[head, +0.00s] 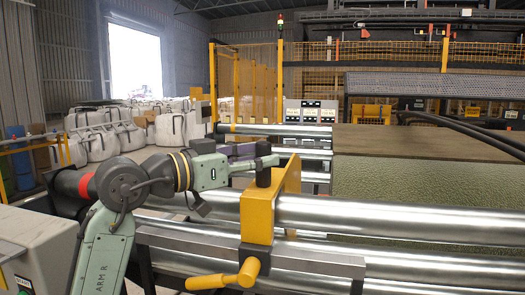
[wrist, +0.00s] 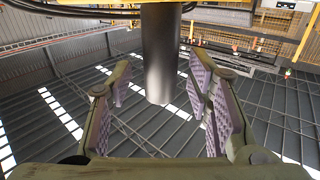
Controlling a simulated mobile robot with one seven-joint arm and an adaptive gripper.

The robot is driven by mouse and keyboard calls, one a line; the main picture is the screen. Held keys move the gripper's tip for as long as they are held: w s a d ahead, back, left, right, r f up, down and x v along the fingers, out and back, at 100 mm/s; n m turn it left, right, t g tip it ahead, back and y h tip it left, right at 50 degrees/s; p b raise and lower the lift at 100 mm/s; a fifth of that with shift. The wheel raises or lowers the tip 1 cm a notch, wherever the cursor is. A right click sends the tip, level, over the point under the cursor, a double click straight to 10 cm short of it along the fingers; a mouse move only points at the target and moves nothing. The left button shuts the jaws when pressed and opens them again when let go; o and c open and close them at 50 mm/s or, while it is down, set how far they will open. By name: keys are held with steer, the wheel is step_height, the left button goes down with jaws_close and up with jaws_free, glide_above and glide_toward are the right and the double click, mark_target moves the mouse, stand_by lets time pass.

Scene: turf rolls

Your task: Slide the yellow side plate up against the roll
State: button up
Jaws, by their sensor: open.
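The yellow side plate (head: 258,218) stands upright across the steel rollers in the head view. A black post (head: 263,178) rises on its near left side. The roll seems to be the large green turf-textured body (head: 430,190) with a brown top, at the right. A gap with bare roller shows between plate and green body. My gripper (head: 264,157) is at the post's upper end, fingers pointing right. In the wrist view my open gripper (wrist: 163,88) has purple ribbed pads on both sides of the black post (wrist: 165,50). Gaps show on both sides of it.
Shiny steel rollers (head: 400,217) run left to right under the plate. A grey rail (head: 330,262) crosses in front, with a yellow lever handle (head: 228,275) below the plate. White bulk bags (head: 95,143) stand at the back left. A yellow mesh fence (head: 255,80) stands behind.

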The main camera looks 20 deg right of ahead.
steer(key=shift+x, duration=0.95)
jaws_close()
